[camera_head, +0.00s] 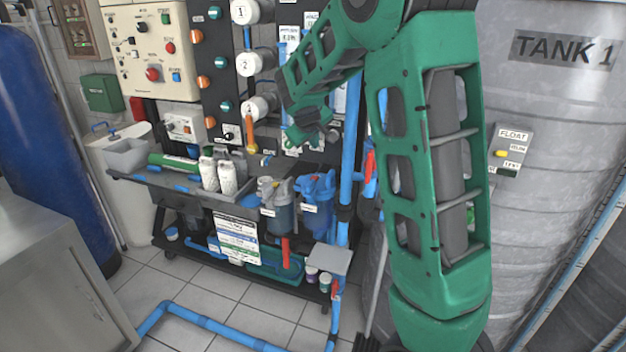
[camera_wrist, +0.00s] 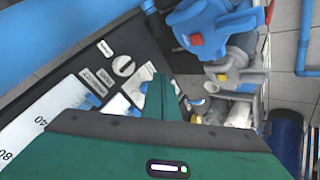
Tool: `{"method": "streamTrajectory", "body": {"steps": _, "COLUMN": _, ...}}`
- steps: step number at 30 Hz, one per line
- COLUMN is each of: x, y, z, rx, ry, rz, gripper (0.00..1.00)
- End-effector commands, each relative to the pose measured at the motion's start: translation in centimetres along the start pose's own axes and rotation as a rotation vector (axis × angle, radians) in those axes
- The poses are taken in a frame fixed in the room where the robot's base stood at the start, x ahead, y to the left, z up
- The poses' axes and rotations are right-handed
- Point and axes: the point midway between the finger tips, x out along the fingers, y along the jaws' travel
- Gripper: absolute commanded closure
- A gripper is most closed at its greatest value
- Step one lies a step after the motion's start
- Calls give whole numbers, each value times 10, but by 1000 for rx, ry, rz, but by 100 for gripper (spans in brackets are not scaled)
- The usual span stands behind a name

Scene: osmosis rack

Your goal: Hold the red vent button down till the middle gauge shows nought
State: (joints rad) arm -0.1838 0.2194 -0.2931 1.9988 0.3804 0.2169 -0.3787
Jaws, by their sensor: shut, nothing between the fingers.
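My gripper (camera_head: 312,138) is in front of the dark rack panel, above the blue filter housing (camera_head: 317,190). In the wrist view its green fingers (camera_wrist: 160,92) are shut with nothing between them, near a dark panel with labels. A red button-like part (camera_wrist: 195,40) sits on the blue filter head (camera_wrist: 205,25) in the wrist view, right of and beyond the fingertips, and looks apart from them. I cannot tell for sure that it is the vent button. No gauge is clearly readable; my arm covers part of the panel.
A white scale marked 40 and 80 (camera_wrist: 42,132) lies left of my fingers in the wrist view. White numbered vessel ends (camera_head: 250,65) stick out from the rack. A control box (camera_head: 150,50) hangs at left; bottles (camera_head: 218,175) stand on the shelf. Blue pipe (camera_head: 220,325) crosses the floor.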

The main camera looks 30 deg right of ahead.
Motion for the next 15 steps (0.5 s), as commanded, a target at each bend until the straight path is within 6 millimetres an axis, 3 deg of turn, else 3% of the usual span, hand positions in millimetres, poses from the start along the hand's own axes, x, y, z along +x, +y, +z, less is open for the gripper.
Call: {"method": "streamTrajectory", "body": {"steps": 15, "x": 38, "y": -28, "z": 29, "rx": -2, "ry": -4, "rz": -1, "gripper": 100}}
